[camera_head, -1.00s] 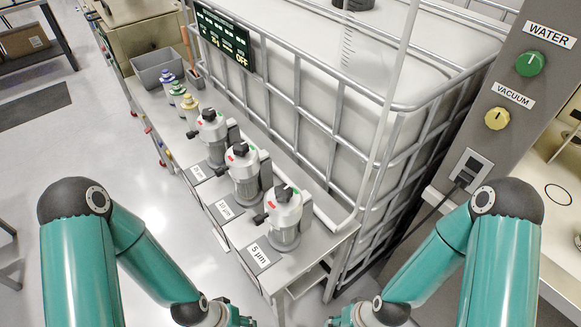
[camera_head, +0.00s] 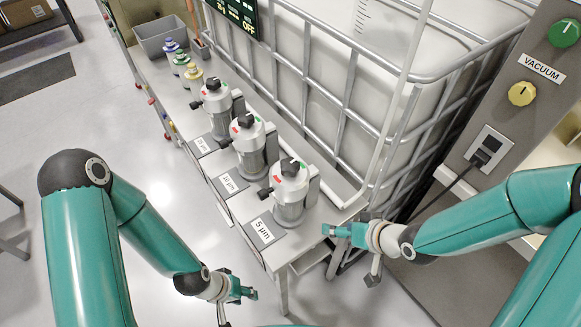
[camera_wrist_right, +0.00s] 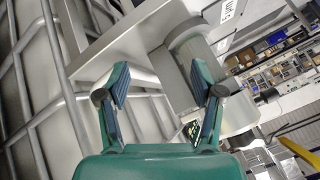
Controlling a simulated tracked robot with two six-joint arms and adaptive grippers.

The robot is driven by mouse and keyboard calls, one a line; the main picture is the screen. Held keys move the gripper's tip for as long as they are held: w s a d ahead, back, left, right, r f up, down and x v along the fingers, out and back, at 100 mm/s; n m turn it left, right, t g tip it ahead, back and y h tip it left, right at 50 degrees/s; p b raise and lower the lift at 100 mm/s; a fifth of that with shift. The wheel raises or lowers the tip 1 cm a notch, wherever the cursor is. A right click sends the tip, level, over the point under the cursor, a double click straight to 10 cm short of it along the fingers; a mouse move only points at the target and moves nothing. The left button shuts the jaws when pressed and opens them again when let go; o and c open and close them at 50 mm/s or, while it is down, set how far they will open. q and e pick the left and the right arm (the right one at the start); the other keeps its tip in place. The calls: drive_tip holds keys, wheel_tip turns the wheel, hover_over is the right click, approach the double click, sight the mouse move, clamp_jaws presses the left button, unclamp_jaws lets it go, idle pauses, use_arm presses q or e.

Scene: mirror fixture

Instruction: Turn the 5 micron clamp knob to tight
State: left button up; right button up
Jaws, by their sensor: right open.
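The 5 µm filter housing (camera_head: 289,195) stands nearest at the front end of the bench, beside its "5 µm" label (camera_head: 263,231). It has a black knob (camera_head: 290,166) on top, between red and green marks, and a black side knob (camera_head: 265,194). My right gripper (camera_head: 326,230) is right of and below this housing, apart from it. In the right wrist view its two fingers (camera_wrist_right: 162,78) are spread and empty, with a grey-white housing (camera_wrist_right: 236,112) beyond them. My left gripper (camera_head: 252,293) hangs low, left of the bench's front leg; its opening is too small to judge.
Two similar housings (camera_head: 250,150) (camera_head: 216,105) stand farther back in a row. Coloured-cap bottles (camera_head: 194,76) and a grey bin (camera_head: 160,38) lie beyond. A caged white tank (camera_head: 340,110) borders the bench on the right. A panel with a vacuum knob (camera_head: 521,94) is at far right.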

wheel_tip(320, 180, up, 10)
drive_tip(key=w+n+t+y+b, duration=0.1)
drive_tip(key=n+t+y, duration=0.1)
drive_tip(key=n, duration=0.1)
drive_tip(key=n+t+y+b, duration=0.2)
drive_tip(key=n, duration=0.2)
approach(294, 167)
drive_tip(key=shift+g, duration=0.3)
drive_tip(key=b+x, duration=0.5)
drive_tip(key=x, duration=0.5)
drive_tip(key=shift+w+a+b, duration=0.15)
drive_tip(key=shift+w+b, duration=0.15)
drive_tip(key=shift+w, duration=0.05)
drive_tip(key=shift+w+a+f, duration=0.1)
drive_tip(key=shift+w+a, duration=0.2)
